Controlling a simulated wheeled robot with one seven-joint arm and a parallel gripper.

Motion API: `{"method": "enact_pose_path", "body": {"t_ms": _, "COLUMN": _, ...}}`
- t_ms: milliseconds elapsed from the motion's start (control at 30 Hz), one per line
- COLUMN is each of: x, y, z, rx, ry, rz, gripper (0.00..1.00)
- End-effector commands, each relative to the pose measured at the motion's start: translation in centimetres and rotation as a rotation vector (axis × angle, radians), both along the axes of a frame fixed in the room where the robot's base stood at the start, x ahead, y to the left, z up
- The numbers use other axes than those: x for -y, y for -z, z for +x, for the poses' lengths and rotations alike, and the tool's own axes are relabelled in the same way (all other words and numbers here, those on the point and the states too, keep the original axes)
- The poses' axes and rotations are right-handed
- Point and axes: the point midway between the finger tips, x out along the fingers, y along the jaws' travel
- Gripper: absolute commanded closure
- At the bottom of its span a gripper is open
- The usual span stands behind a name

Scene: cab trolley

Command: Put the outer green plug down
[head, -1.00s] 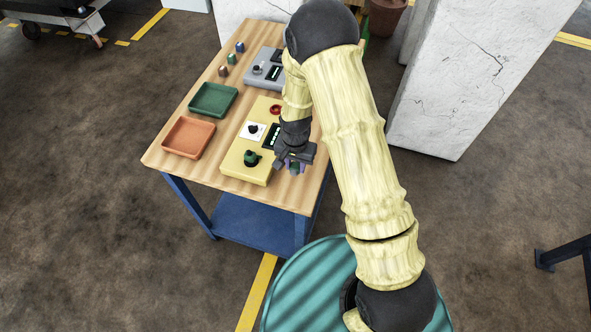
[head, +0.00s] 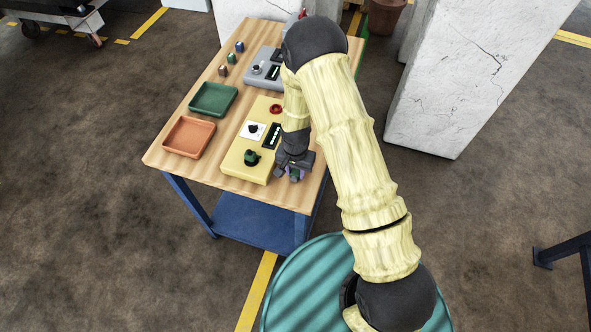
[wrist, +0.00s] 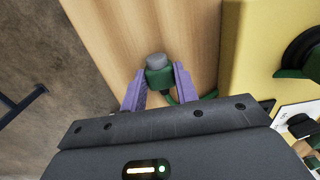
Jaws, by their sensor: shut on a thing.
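My gripper (head: 293,175) is over the wooden trolley top, just right of the yellow box (head: 237,169) near its front end. In the wrist view, its purple fingers (wrist: 160,80) are shut on a green plug (wrist: 159,79) with a grey end (wrist: 156,60). A green cable (wrist: 207,96) runs from beside the plug toward the yellow box. Bare wood (wrist: 185,30) lies around the plug. I cannot tell whether the plug touches the wood. In the head view the plug is small and mostly hidden by the gripper.
A green tray (head: 213,113) and an orange tray (head: 188,153) lie left. A grey box (head: 262,81) is behind. The trolley edge is close to the right.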

Motion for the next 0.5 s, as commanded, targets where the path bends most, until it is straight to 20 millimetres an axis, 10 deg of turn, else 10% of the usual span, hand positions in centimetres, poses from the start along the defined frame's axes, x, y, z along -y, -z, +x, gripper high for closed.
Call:
{"method": "enact_pose_path", "body": {"t_ms": 67, "x": 0.00, "y": 0.36, "z": 0.00, "rx": 0.000, "ry": 0.000, "rz": 0.000, "gripper": 1.00}}
{"method": "enact_pose_path", "body": {"t_ms": 100, "x": 0.00, "y": 0.21, "z": 0.00, "rx": 0.000, "ry": 0.000, "rz": 0.000, "gripper": 0.62}}
{"method": "enact_pose_path", "body": {"t_ms": 167, "x": 0.00, "y": 0.20, "z": 0.00, "rx": 0.000, "ry": 0.000, "rz": 0.000, "gripper": 0.51}}
{"method": "enact_pose_path", "body": {"t_ms": 500, "x": 0.00, "y": 0.03, "z": 0.00, "rx": 0.000, "ry": 0.000, "rz": 0.000, "gripper": 0.48}}
